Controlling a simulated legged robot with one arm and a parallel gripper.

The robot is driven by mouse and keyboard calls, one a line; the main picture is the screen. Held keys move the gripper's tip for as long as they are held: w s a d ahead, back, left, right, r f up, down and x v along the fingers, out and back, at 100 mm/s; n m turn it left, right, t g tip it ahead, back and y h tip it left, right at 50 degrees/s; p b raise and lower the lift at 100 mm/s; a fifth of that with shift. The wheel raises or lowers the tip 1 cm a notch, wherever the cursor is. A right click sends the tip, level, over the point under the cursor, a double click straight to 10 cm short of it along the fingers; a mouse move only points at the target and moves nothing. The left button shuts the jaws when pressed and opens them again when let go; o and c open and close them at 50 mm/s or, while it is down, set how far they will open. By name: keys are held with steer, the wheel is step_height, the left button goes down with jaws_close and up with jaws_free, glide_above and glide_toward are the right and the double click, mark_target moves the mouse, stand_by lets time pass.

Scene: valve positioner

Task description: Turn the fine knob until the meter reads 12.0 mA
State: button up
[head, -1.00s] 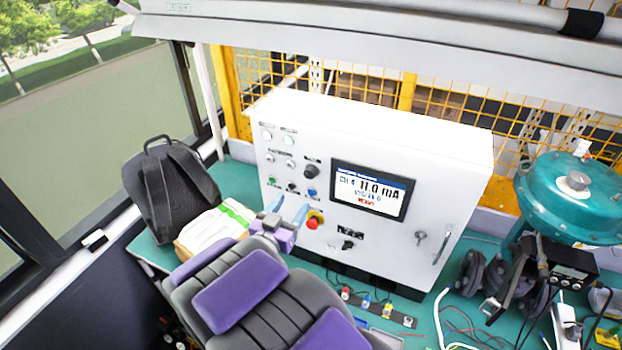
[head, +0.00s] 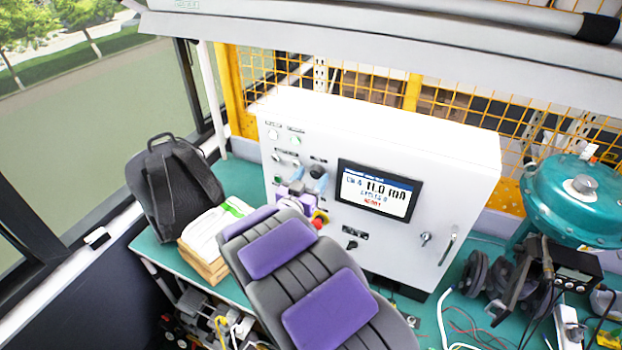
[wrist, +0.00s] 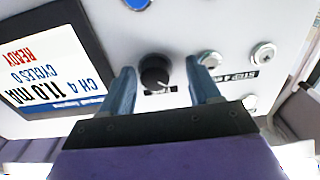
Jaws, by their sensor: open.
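The meter screen (head: 376,190) on the white panel reads 11.0 mA, with CH 4, CYCLES 0 and READY; it shows upside down in the wrist view (wrist: 45,62). A round black knob (head: 318,171) sits left of the screen. In the wrist view this knob (wrist: 155,72) has a pointer mark and lies between my two blue fingertips, with a gap on each side. Its label is too small to read, so I cannot confirm it is the fine knob. My gripper (head: 309,181) is open at the panel; it spans the knob in the wrist view (wrist: 160,68).
A red button with a yellow collar (head: 319,219) is just below my gripper. Small switches (head: 285,158) and a blue button (wrist: 137,3) are nearby.

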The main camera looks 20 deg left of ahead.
steer(key=shift+a, duration=0.3)
steer(key=shift+c, duration=0.5)
steer(key=shift+d+r, duration=0.15)
steer(key=shift+d, duration=0.7)
steer(key=c, duration=0.5)
steer(key=shift+a, duration=0.25)
steer(key=c, duration=0.4)
steer(key=shift+f+m+b, duration=0.3)
steer(key=shift+m+b, duration=0.5)
steer(key=shift+b, duration=0.15)
steer(key=shift+c, duration=0.2)
steer(key=shift+r, duration=0.1)
steer(key=o, duration=1)
steer(key=shift+a, duration=0.15)
steer(key=shift+o, duration=0.2)
